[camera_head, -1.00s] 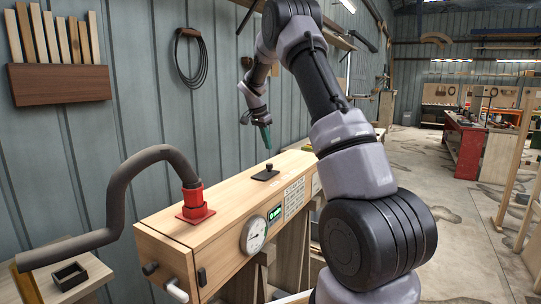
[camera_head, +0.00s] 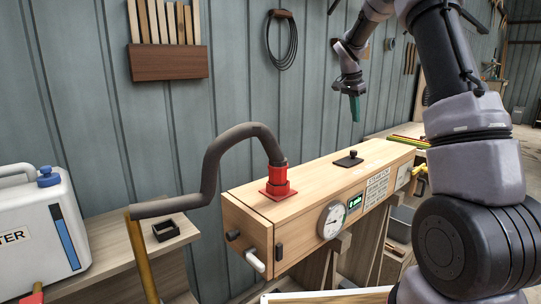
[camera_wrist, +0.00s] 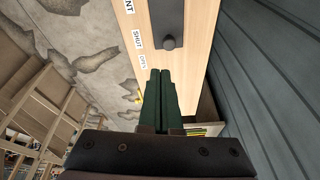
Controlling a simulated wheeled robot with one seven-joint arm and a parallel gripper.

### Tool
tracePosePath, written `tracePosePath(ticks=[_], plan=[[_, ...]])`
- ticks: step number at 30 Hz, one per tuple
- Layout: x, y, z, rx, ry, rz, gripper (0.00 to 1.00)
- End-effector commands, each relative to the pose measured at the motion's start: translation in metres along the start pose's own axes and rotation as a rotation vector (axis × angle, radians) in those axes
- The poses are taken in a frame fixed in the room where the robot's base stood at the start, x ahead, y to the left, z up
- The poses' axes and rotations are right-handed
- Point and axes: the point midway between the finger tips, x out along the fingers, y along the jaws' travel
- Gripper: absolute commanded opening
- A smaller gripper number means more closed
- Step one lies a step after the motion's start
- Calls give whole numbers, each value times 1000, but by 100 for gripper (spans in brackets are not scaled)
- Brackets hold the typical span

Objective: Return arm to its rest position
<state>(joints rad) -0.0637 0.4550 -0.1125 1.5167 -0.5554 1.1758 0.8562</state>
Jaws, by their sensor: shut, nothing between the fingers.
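My gripper (camera_head: 355,106) hangs above the far part of the wooden steam box, its green fingers pointing down. In the wrist view the two green fingers (camera_wrist: 161,98) lie side by side, shut with nothing between them. The wooden box (camera_head: 318,176) stands below, with a black plate and knob (camera_head: 349,158) on its top, apart from the fingers. The plate and knob also show in the wrist view (camera_wrist: 169,42), beyond the fingertips. My arm rises at the right and bends over, its upper part cut off by the picture's top edge.
A grey hose (camera_head: 212,165) arches from a red fitting (camera_head: 278,184) on the box to the left. A round gauge (camera_head: 331,220) and green display are on the box front. A white water container (camera_head: 38,232) stands at the far left. The corrugated wall (camera_head: 233,85) runs behind.

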Motion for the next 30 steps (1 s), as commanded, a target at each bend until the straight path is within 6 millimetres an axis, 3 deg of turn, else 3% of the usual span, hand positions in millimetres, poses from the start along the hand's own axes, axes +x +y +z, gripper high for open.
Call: tracePosePath(ticks=[1,6,15,24,30], plan=[[-20,11,4,-19,-10,-29,0],[-70,48,27,-105,-44,-115,0],[-138,121,77,-259,-69,-272,0],[-177,197,137,-416,-48,-426,0],[-185,246,180,-515,-10,-522,0]])
